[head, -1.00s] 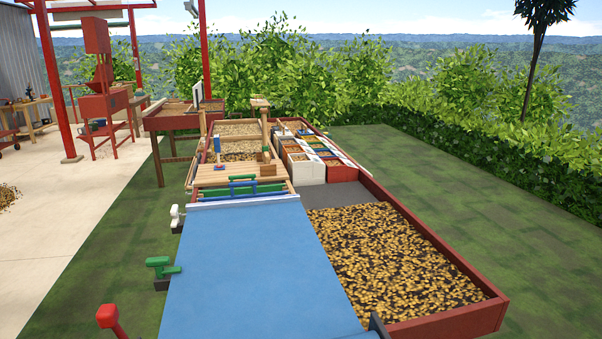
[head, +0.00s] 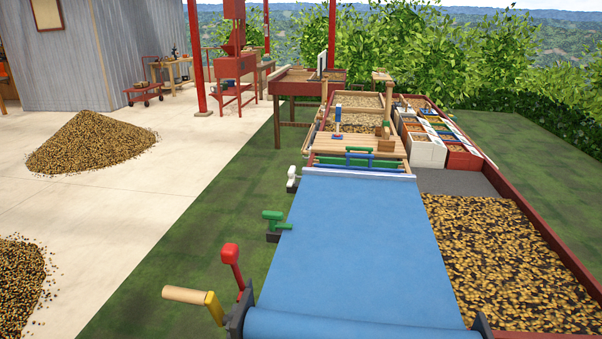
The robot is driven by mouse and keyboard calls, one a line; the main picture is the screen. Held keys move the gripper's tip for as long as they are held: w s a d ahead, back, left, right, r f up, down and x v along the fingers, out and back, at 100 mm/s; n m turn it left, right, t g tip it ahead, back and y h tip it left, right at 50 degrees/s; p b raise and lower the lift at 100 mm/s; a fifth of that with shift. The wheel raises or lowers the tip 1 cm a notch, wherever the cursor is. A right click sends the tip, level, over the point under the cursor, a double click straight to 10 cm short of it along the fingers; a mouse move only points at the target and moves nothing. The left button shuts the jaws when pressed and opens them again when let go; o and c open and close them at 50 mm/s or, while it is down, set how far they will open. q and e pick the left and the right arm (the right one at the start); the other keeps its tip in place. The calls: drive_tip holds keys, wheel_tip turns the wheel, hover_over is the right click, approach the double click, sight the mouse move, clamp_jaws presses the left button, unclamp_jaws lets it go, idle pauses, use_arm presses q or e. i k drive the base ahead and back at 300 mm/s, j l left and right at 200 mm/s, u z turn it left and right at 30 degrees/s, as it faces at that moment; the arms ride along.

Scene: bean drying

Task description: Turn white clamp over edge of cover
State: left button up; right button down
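The white clamp (head: 292,178) stands at the left side of the drying bed, beside the far left corner of the blue cover (head: 355,245). It looks upright and does not appear to lie over the cover's edge. The cover is spread flat over the left part of the bed, from a roll at the near end to a pale bar at its far end. Neither of my grippers is in the head view.
A green clamp (head: 274,222) and a red-knobbed lever (head: 231,262) stand nearer along the left edge. A crank with a wooden handle (head: 186,294) juts left. Beans (head: 505,260) lie uncovered at right. Grass (head: 200,260) left of the bed is clear.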

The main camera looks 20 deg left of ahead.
sight(292, 168)
drive_tip(key=j+z, duration=0.1)
drive_tip(key=z, duration=0.45)
drive_tip(key=j+z, duration=0.5)
drive_tip(key=j, duration=0.2)
drive_tip(key=k+j+z, duration=0.1)
drive_tip(key=j+z, duration=0.35)
drive_tip(key=j, duration=0.2)
drive_tip(key=k+j, duration=0.1)
drive_tip(key=j, duration=0.3)
drive_tip(key=k+j+z, duration=0.1)
drive_tip(key=j, duration=0.35)
drive_tip(key=k+j, duration=0.1)
drive_tip(key=j, duration=0.3)
drive_tip(key=k+j, duration=0.1)
drive_tip(key=j, duration=0.3)
drive_tip(key=k+j+z, duration=0.1)
drive_tip(key=j, duration=0.3)
drive_tip(key=k+j, duration=0.15)
drive_tip(key=j, duration=0.25)
drive_tip(key=k+j+z, duration=0.1)
drive_tip(key=j, duration=0.3)
